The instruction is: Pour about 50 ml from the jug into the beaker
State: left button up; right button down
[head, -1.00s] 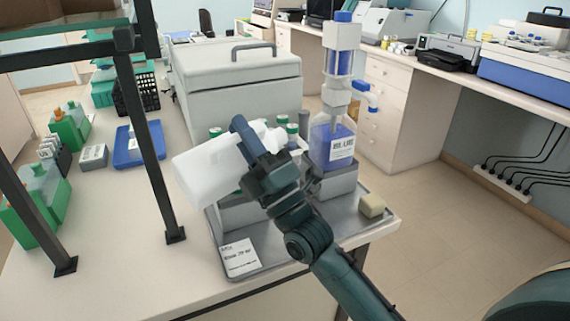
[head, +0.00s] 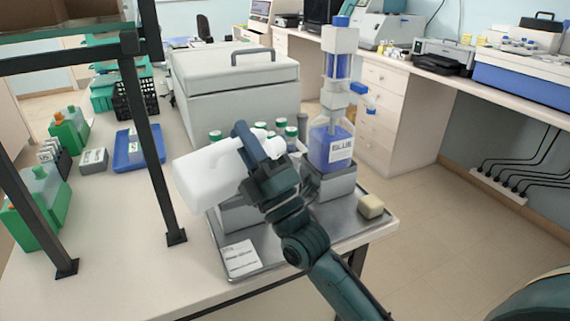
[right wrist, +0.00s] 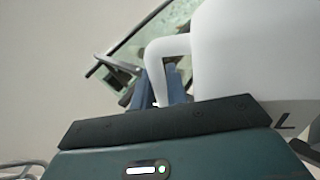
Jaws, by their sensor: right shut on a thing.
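The white jug (head: 208,178) is in the air above the metal tray in the head view. It lies strongly tilted, its broad body at the left and its narrower end towards the right. My right gripper (head: 255,150) is shut on the jug's handle. In the right wrist view the jug (right wrist: 255,55) fills the upper right, and its handle (right wrist: 165,48) passes between the fingers. I cannot make out the beaker in either view; the jug and gripper hide part of the tray. No liquid stream shows. My left gripper is not in view.
A bottle of blue liquid (head: 322,150) with a dispenser top stands on a grey block close right of the gripper. Green-capped bottles (head: 291,130) stand behind the jug. A labelled card (head: 240,258) and a beige block (head: 370,207) lie on the tray (head: 300,235). A dark rack post (head: 150,150) stands left.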

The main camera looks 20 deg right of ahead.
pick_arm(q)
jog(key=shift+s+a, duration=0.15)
pick_arm(e)
jog(key=shift+d+m+t+h, duration=0.1)
jog(key=shift+m+t+h, duration=0.2)
jog(key=shift+m+h, duration=0.1)
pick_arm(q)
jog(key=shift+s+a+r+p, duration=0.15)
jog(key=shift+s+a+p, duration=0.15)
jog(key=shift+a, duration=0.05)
pick_arm(e)
jog(key=shift+w+r+m+h, duration=0.15)
jog(key=shift+r+m+h, duration=0.1)
jog(key=shift+m+h, duration=0.4)
jog(key=shift+y, duration=0.25)
